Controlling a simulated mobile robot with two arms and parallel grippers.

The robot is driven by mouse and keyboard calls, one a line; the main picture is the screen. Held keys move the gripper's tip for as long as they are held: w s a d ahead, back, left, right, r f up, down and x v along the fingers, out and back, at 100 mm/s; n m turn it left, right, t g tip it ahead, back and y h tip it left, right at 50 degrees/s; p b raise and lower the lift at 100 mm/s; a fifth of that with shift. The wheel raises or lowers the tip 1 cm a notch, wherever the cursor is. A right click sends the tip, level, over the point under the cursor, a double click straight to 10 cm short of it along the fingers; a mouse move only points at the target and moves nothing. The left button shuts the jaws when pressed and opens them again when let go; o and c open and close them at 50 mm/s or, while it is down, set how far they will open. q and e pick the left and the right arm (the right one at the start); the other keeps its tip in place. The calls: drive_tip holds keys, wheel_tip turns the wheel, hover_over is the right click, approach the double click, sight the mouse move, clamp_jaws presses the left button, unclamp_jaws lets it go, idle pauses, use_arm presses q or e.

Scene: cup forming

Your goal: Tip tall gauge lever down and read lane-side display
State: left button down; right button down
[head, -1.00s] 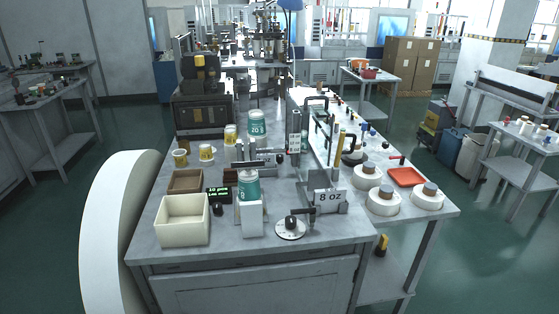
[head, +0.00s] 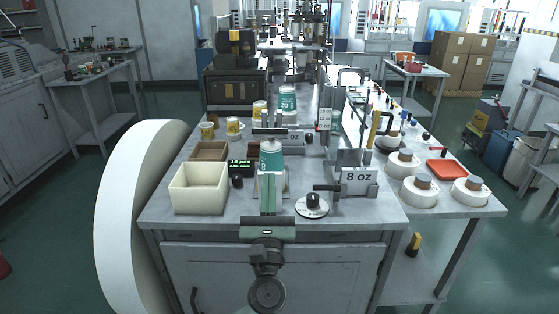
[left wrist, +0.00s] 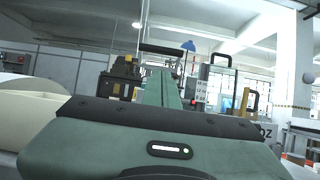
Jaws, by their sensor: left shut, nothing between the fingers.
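A teal-and-white cup (head: 271,153) stands at the middle of the near bench, with my left gripper (head: 270,176) in front of its lower part. The gripper is shut and empty, its fingers pointing away over the bench; they also show in the left wrist view (left wrist: 163,88). A black horizontal bar (head: 270,131) on upright posts stands behind the cup; it shows in the left wrist view (left wrist: 160,49). I cannot tell if it is the gauge lever. A black display (head: 241,166) with green digits, too small to read, sits left of the cup. My right gripper is not in view.
A cream bin (head: 198,187) stands left of the gripper. Right of it are a round dial (head: 313,205) with a black knob and an "8 OZ" fixture (head: 358,178). White rolls (head: 419,191) and a red tray (head: 447,170) lie further right.

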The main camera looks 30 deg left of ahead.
use_arm(q)
drive_tip(key=shift+p+x, duration=1.85)
drive_tip(key=shift+x, duration=3.05)
